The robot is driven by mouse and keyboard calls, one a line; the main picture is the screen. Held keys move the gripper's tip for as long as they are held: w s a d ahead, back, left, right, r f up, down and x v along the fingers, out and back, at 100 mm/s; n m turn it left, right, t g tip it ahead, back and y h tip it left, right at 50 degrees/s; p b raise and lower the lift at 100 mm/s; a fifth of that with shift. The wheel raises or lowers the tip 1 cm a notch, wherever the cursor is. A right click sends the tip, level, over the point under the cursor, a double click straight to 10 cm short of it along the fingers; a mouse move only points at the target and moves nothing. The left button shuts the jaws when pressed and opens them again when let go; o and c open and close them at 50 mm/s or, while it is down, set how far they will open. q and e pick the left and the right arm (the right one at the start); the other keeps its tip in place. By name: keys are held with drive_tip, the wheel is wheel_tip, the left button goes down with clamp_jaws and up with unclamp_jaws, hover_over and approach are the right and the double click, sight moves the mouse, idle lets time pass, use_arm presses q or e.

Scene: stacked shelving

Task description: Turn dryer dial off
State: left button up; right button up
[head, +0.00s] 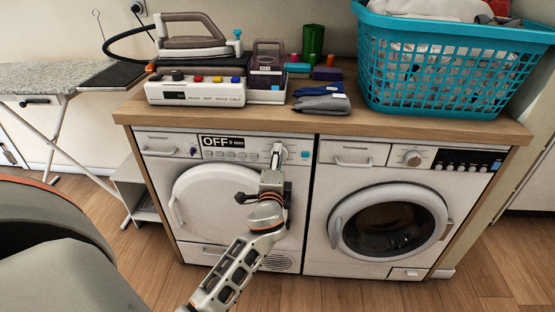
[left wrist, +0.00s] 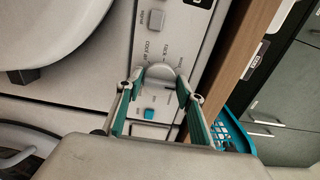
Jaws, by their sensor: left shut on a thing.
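The dryer (head: 215,195) is the left of two white machines, with a closed white door. Its display (head: 221,141) reads "OFF" with smaller text beside it. My left gripper (head: 278,158) reaches up to the right part of its control panel and largely covers the dial there. In the left wrist view, the round grey dial (left wrist: 160,73) sits between the two fingertips of my left gripper (left wrist: 160,88), one finger on each side, shut on it. A teal button (left wrist: 149,114) lies beside the dial. My right gripper is not in view.
A washer (head: 387,225) with a dark round window stands to the right. The wooden countertop (head: 410,125) above carries an iron (head: 190,38) on its white base, dark cloths and a teal laundry basket (head: 440,60). An ironing board (head: 55,78) stands at left. The floor in front is clear.

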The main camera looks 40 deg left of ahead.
use_arm(q)
drive_tip(key=o, duration=1.1)
drive_tip(key=shift+c, duration=0.2)
drive_tip(key=v, duration=1.2)
